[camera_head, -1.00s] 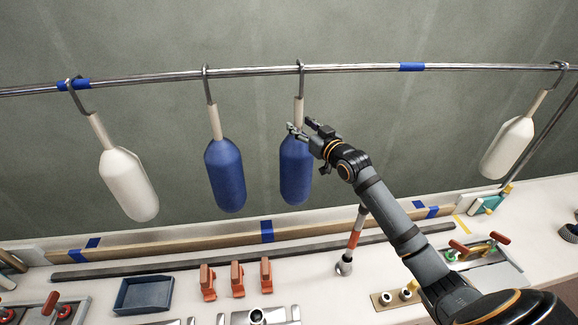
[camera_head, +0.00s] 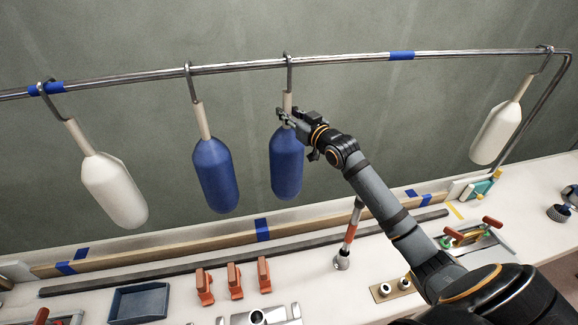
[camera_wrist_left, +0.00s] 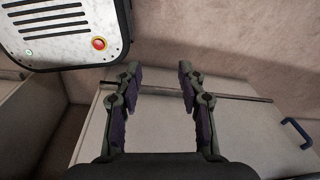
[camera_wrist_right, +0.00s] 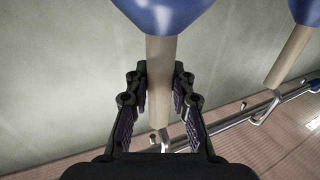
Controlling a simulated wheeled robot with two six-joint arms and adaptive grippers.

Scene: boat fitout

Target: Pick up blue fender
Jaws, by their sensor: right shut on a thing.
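The held blue fender (camera_head: 287,170) hangs upright, with its pale stem on a hook on the metal rail. My right gripper (camera_head: 285,116) is at this stem, just above the blue body. In the right wrist view its two fingers (camera_wrist_right: 158,95) flank the pale stem (camera_wrist_right: 160,75), and the blue body (camera_wrist_right: 165,12) shows at the top edge. A second blue fender (camera_head: 215,175) hangs to the left on its own hook. My left gripper (camera_wrist_left: 158,80) shows only in its wrist view, open and empty with its fingers apart.
The rail (camera_head: 240,67) runs across above the bench. White fenders hang at the left (camera_head: 114,190) and right (camera_head: 497,132). Below are a blue tray (camera_head: 139,302), orange clamps (camera_head: 235,280) and an orange-banded tool (camera_head: 349,235). The wall stands behind.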

